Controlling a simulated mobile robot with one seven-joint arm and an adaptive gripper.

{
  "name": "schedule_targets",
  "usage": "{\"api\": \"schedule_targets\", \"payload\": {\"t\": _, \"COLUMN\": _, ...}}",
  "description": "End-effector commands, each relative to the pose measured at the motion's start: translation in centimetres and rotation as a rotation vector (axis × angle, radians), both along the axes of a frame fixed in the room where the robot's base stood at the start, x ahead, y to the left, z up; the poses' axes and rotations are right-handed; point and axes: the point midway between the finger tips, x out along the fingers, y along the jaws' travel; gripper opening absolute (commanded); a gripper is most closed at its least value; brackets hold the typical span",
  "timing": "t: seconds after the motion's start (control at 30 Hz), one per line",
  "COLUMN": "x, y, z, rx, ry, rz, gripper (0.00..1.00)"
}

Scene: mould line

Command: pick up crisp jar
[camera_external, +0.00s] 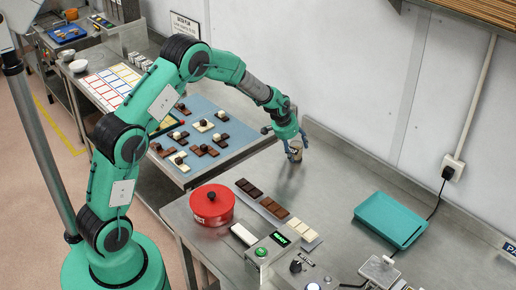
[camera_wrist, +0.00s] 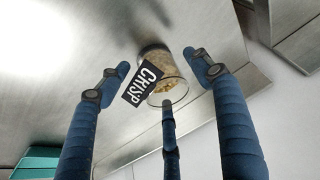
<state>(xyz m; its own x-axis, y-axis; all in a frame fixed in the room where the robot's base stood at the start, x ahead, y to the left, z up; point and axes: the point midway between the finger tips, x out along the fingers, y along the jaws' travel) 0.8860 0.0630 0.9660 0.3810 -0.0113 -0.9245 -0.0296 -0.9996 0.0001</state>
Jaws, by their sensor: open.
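The crisp jar is a small clear jar of pale bits with a black label reading CRISP. It stands on the steel bench near the wall in the external view (camera_external: 295,152), partly covered by my gripper. In the wrist view the jar (camera_wrist: 165,78) is at the centre. My gripper (camera_wrist: 160,85) has blue fingers spread around the jar, one on the left, one on the right and one below. I see gaps between the left and right fingers and the jar. The lower finger overlaps the jar's near edge, and I cannot tell if it touches.
A red round tin (camera_external: 212,205) stands at the bench's near left edge. Chocolate bars (camera_external: 272,207) lie beside it. A teal tray (camera_external: 390,220) is at the right. A blue mat (camera_external: 232,130) with chocolates lies on the left table. The wall is close behind the jar.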

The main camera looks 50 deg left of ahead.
Motion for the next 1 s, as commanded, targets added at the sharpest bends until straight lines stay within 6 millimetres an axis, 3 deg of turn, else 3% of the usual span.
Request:
{"api": "schedule_targets", "payload": {"t": 0.67, "x": 0.32, "y": -0.01, "z": -0.64, "rx": 0.000, "ry": -0.001, "rz": 0.000, "gripper": 0.65}}
{"api": "schedule_targets", "payload": {"t": 0.9, "x": 0.30, "y": 0.00, "z": -0.67, "rx": 0.000, "ry": -0.001, "rz": 0.000, "gripper": 0.21}}
{"api": "schedule_targets", "payload": {"t": 1.0, "x": 0.30, "y": -0.01, "z": -0.65, "rx": 0.000, "ry": -0.001, "rz": 0.000, "gripper": 0.21}}
